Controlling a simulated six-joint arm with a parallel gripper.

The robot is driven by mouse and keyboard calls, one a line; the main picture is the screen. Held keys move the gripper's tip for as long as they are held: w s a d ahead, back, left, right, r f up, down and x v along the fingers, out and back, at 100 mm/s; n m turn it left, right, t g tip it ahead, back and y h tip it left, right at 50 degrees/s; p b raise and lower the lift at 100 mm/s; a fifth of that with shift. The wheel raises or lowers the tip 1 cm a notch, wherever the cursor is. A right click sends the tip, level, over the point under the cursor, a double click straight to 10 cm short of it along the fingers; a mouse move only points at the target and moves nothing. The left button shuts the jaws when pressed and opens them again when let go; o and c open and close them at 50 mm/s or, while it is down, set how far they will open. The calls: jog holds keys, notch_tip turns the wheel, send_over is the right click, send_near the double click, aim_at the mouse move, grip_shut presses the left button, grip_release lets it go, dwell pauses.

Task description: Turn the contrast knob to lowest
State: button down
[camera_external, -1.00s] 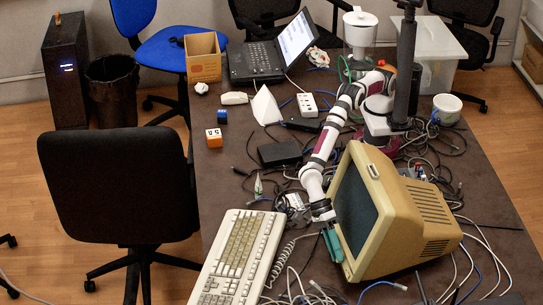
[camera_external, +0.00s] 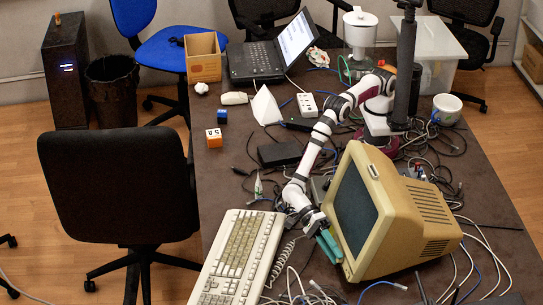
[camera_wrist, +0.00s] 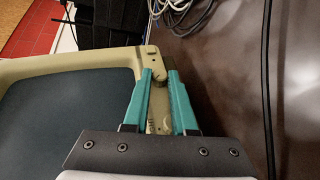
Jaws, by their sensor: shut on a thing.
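The beige monitor (camera_external: 425,215) stands on the table with its dark screen (camera_external: 354,209) facing left. Its bezel also shows in the wrist view (camera_wrist: 70,66). My gripper (camera_external: 328,250) is at the lower front edge of the monitor. In the wrist view, the teal fingers of my gripper (camera_wrist: 161,74) are shut on a small knob (camera_wrist: 160,77) on the bezel, near its corner. The fingers partly cover the knob, and its pointer and label cannot be read. Another small round part (camera_wrist: 151,49) is on the bezel just beyond the fingertips.
The cream keyboard (camera_external: 238,258) lies left of my gripper. Loose cables (camera_external: 300,285) lie in front of the monitor and behind it. A black box (camera_external: 279,153) and a power strip (camera_external: 307,104) lie farther back.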

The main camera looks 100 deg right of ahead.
jog(key=shift+w+f+n+g+y, duration=0.1)
jog(key=shift+f+n+g+y, duration=0.05)
jog(key=shift+n+g+y, duration=0.35)
jog(key=shift+w+f+n+g+y, duration=0.15)
jog(key=shift+n+g+y, duration=0.15)
jog(key=shift+g+y, duration=0.25)
jog(key=shift+s, duration=0.1)
jog(key=c, duration=0.7)
grip_release()
jog(key=v, duration=0.7)
jog(key=shift+f, duration=0.1)
jog(key=shift+d, duration=0.25)
